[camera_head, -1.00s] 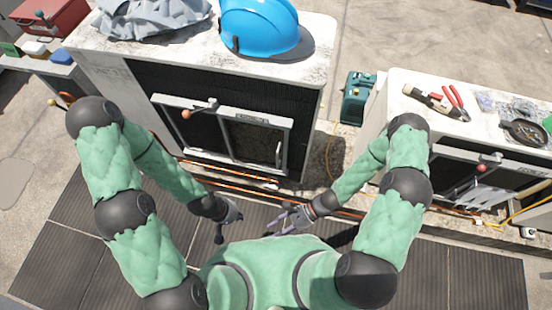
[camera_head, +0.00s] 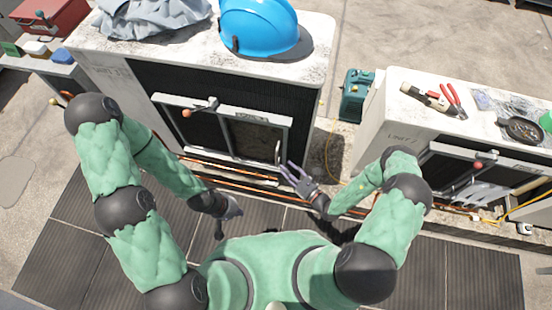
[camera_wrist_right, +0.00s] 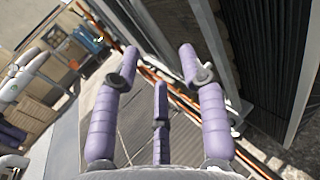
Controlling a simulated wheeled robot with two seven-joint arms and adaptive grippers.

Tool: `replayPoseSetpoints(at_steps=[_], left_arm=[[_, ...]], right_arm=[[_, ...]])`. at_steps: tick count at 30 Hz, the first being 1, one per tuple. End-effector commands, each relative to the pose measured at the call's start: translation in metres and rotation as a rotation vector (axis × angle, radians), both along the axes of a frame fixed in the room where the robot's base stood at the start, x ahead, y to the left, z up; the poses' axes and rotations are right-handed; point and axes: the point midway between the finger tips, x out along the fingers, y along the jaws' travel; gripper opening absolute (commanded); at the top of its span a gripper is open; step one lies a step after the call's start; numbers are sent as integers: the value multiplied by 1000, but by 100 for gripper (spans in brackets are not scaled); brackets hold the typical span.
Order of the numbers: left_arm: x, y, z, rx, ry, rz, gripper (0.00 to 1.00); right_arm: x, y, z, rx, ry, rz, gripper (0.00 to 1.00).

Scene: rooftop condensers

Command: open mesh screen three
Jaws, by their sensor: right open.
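A framed mesh screen (camera_head: 255,140) sits on the front of the large middle condenser (camera_head: 110,70); its number is not readable. A pale upright handle (camera_head: 278,152) is at its right edge, and a lever with a reddish knob (camera_head: 187,113) is near its top left. My right gripper (camera_head: 288,172) is open and empty, just below and right of the handle, apparently not touching it. Its spread purple fingers (camera_wrist_right: 158,62) show in the right wrist view, beside the condenser's front. My left gripper (camera_head: 234,209) hangs below the condenser; its fingers are unclear.
Copper pipes (camera_head: 235,180) run along the condenser's foot. A blue helmet (camera_head: 258,25) and grey cloth (camera_head: 150,18) lie on top. A second condenser (camera_head: 400,115) at right carries tools and a pan (camera_head: 522,130). A teal case (camera_head: 355,95) stands in the gap between.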

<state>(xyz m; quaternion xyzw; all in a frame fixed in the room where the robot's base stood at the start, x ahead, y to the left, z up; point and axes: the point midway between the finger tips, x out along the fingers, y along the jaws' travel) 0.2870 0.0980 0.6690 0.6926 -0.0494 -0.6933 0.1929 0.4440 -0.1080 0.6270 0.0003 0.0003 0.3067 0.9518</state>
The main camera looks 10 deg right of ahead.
Motion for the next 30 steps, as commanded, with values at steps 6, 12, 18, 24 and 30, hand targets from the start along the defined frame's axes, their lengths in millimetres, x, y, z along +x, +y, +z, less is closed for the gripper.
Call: replayPoseSetpoints(at_steps=[6,12,18,24,30], left_arm=[[0,0,-7,0,0,0,0],[0,0,-11,0,0,0,0],[0,0,-13,0,0,0,0],[0,0,-12,0,0,0,0],[0,0,-12,0,0,0,0]], right_arm=[[29,22,-1,-1,-3,5,43],[49,36,0,-2,-3,3,43],[57,41,0,1,-1,2,43],[58,42,0,0,0,1,43],[58,42,0,0,0,1,9]])
